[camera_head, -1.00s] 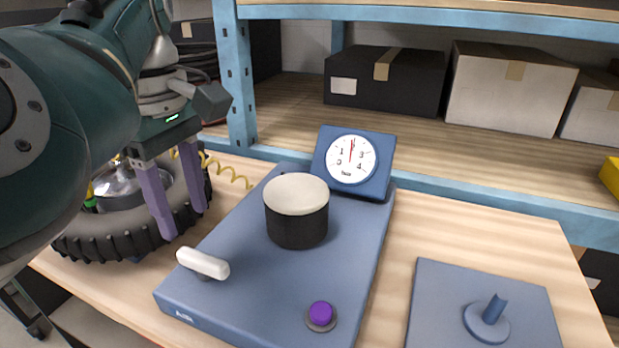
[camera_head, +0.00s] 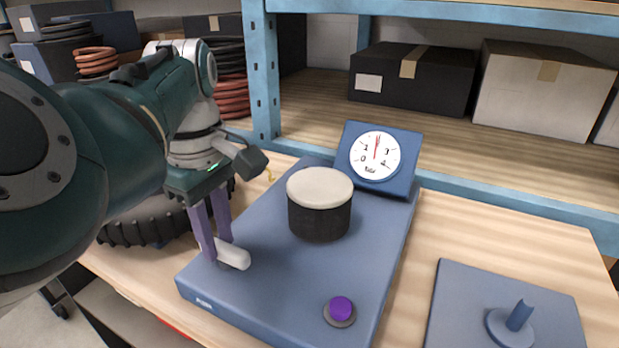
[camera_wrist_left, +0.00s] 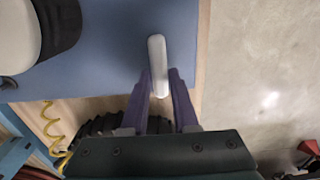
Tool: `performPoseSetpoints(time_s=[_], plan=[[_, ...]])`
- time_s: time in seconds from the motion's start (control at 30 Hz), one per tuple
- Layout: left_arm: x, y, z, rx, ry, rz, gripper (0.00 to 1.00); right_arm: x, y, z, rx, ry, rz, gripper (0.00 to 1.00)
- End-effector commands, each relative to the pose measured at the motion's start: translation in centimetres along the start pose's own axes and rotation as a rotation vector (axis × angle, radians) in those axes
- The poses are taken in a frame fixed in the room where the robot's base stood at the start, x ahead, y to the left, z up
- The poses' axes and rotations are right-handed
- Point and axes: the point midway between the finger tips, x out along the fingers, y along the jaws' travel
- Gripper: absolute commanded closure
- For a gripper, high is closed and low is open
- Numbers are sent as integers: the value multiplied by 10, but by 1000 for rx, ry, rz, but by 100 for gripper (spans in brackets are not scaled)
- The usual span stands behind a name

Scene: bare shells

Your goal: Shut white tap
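The white tap (camera_head: 233,255) is a white bar handle at the front left of a blue panel. In the left wrist view the tap (camera_wrist_left: 158,55) runs up from between my two purple fingers. My left gripper (camera_head: 214,234) is at the tap's left end, with one finger on each side. The tap's left end is partly hidden by the fingers. My right gripper is not in view.
The blue panel (camera_head: 270,280) also carries a dark knob with a cream top (camera_head: 320,205), a purple button (camera_head: 340,308) and a dial (camera_head: 375,155). A tyre (camera_head: 150,225) lies behind my left arm. A blue plate with a peg (camera_head: 460,290) is at right. Shelf boxes (camera_head: 412,80) stand behind.

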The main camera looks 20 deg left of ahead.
Motion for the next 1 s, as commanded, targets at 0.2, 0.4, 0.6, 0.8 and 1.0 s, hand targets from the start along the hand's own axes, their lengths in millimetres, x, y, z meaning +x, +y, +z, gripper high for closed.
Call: performPoseSetpoints(time_s=[0.2, 0.4, 0.6, 0.8, 1.0], plan=[[0, 0, 0, 0, 0, 0, 98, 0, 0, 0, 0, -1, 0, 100], [0, 0, 0, 0, 0, 0, 100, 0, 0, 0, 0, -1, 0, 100], [-1, 0, 0, 3, 0, -1, 100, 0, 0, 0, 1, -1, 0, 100], [-2, 0, 0, 40, -2, -2, 100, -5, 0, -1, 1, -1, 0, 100], [-4, 1, 0, 147, 0, -3, 100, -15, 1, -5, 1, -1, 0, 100]])
